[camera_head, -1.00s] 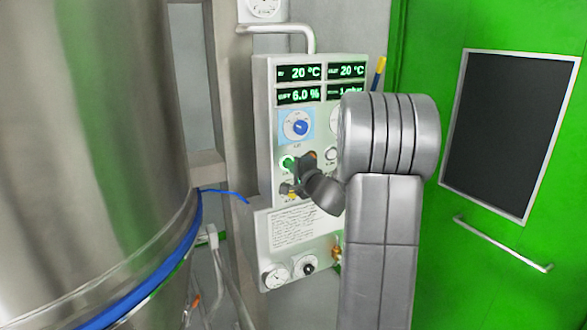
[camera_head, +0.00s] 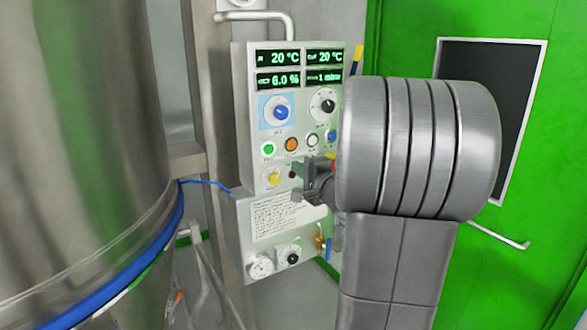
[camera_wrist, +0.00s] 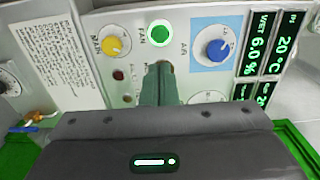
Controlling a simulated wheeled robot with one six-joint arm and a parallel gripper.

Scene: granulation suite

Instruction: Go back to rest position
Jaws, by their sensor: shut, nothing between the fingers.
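My gripper (camera_head: 306,183) is in front of the lower part of the control panel (camera_head: 241,150), with my large arm link on its right. In the wrist view my gripper (camera_wrist: 161,72) has its fingers together with nothing between them, over the panel face. The panel shows a lit green button (camera_head: 268,149), an orange button (camera_head: 291,144), a yellow knob (camera_head: 273,178), a blue knob (camera_head: 281,112) and a black knob (camera_head: 323,103). Green displays read 20 °C, 20 °C and 6.0 %. I cannot tell the exact gap between fingertips and panel.
A large steel vessel (camera_head: 80,130) with a blue band (camera_head: 120,275) fills the left. A green door (camera_head: 400,40) with a dark window (camera_head: 490,75) and a handle (camera_head: 490,235) stands at the right. Gauges (camera_head: 262,265) sit low on the panel.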

